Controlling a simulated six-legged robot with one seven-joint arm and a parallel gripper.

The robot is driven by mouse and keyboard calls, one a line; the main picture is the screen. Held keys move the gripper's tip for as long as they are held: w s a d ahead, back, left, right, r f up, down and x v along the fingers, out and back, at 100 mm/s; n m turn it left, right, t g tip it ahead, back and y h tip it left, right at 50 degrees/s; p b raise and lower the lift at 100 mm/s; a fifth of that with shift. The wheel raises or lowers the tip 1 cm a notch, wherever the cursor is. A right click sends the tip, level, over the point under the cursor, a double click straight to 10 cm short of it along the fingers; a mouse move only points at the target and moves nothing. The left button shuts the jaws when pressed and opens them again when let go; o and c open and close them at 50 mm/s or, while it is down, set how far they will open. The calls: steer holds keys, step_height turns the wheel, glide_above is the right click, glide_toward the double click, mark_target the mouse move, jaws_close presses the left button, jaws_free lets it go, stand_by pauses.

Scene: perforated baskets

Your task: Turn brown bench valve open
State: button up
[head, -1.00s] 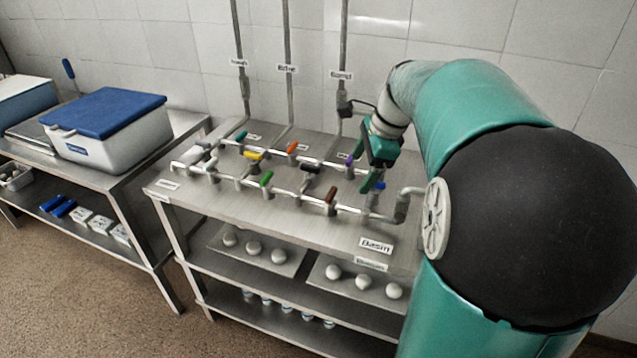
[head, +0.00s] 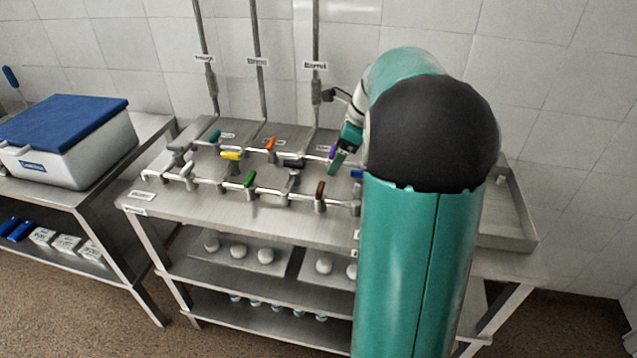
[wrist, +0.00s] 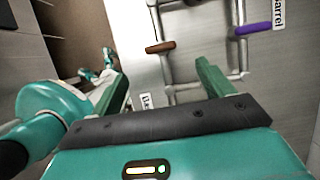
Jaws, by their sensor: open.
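The brown valve handle (head: 320,188) sits on the front pipe run of the steel bench (head: 160,203), near my arm. In the wrist view the brown handle (wrist: 160,47) lies crosswise on its pipe, beyond and between my fingers. My gripper (head: 340,162) is above the right end of the pipework, behind and to the right of the brown handle. In the wrist view my gripper (wrist: 162,78) has its green fingers wide apart with nothing between them. The fingers do not touch the brown handle.
A purple handle (head: 332,152) and blue handle (head: 356,174) are close to my gripper. Green (head: 250,179), orange (head: 271,144) and yellow (head: 231,156) handles stand further left. Vertical pipes (head: 257,60) rise behind. A blue-lidded cooler (head: 60,125) stands on the left table.

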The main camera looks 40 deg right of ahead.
mark_target(320, 187)
steer(key=x, duration=1.1)
steer(key=shift+d, duration=0.1)
steer(key=c, duration=1)
steer(key=shift+n, duration=0.3)
steer(key=n+g+y, duration=0.1)
steer(key=n, duration=0.3)
steer(key=shift+w+d, duration=0.1)
steer(key=n+g, duration=0.2)
steer(key=n, duration=0.2)
steer(key=shift+w+n, duration=0.1)
steer(key=shift+n, duration=0.3)
steer(key=n+g, duration=0.1)
steer(key=n, duration=0.3)
steer(key=shift+w+n+g, duration=0.15)
steer(key=shift+n+g, duration=0.15)
steer(key=shift+g, duration=0.1)
steer(key=shift+n+g+h, duration=0.3)
steer(key=shift+n+g, duration=0.3)
steer(key=shift+n, duration=1.3)
